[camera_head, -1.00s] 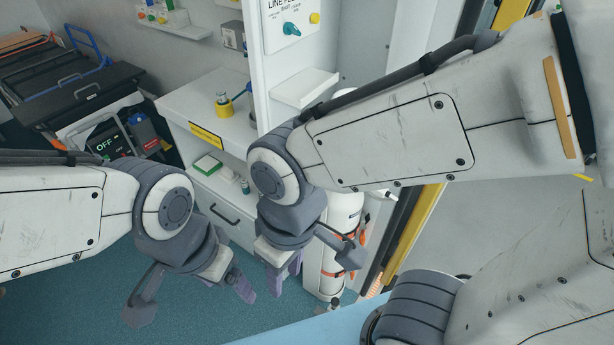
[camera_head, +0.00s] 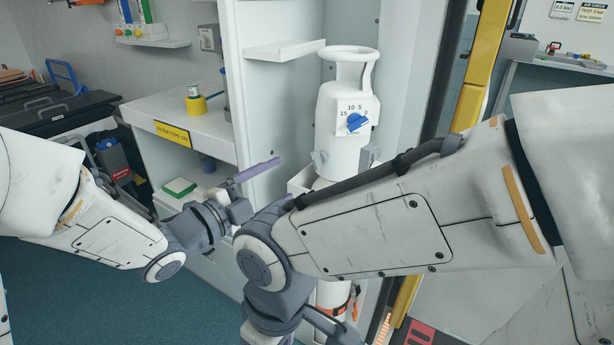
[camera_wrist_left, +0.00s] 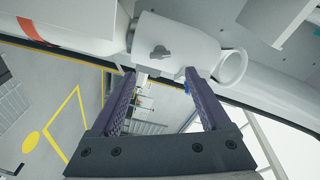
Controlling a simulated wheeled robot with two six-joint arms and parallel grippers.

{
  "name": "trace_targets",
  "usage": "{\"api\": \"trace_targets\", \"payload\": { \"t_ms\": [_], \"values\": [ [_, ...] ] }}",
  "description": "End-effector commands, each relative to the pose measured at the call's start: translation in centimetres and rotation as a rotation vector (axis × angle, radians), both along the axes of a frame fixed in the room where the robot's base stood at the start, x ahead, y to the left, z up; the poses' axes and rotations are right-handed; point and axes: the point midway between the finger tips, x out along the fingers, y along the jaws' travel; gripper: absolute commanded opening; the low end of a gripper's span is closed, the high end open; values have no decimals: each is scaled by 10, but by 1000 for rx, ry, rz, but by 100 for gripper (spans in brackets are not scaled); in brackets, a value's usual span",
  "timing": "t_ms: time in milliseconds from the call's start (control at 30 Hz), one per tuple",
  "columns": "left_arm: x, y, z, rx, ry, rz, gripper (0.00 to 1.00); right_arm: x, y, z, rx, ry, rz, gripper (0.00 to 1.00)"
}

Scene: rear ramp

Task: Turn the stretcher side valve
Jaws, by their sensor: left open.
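A white cylinder head (camera_head: 343,117) with a ring handle on top stands in the white cabinet. A blue knob (camera_head: 354,122) with numbers is on its front. A small grey knob (camera_head: 320,158) sticks out on its left side, and another (camera_head: 369,156) on its right. In the left wrist view, one grey side knob (camera_wrist_left: 160,52) lies ahead between the fingertips, apart from them. My left gripper (camera_head: 262,180) is open and empty, left of the cylinder; its fingers (camera_wrist_left: 159,74) also frame the wrist view. My right gripper is low in the head view, its fingers cut off or unclear.
My right forearm crosses in front of the cylinder's lower part. A white shelf (camera_head: 284,50) juts out left of the handle. A white counter (camera_head: 185,122) with a yellow roll (camera_head: 196,104) stands further left. A yellow post (camera_head: 482,65) rises to the right.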

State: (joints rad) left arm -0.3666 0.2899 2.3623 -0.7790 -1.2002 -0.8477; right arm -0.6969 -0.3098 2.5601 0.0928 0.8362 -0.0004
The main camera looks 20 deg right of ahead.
Motion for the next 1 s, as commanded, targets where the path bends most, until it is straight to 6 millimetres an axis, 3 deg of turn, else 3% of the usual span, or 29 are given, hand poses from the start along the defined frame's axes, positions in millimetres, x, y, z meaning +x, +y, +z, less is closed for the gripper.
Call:
{"api": "trace_targets", "payload": {
  "t_ms": [500, 700, 1000],
  "values": [
    [38, -74, 1, -4, -4, -4, 80, 0, 0, -4, 1, -1, 0, 41],
    [46, -89, 1, -4, -3, -2, 80, 0, 0, -4, 0, 0, 0, 41],
    [47, -90, 1, -4, -3, -1, 80, 0, 0, -5, 0, 0, 0, 41]
  ]
}}
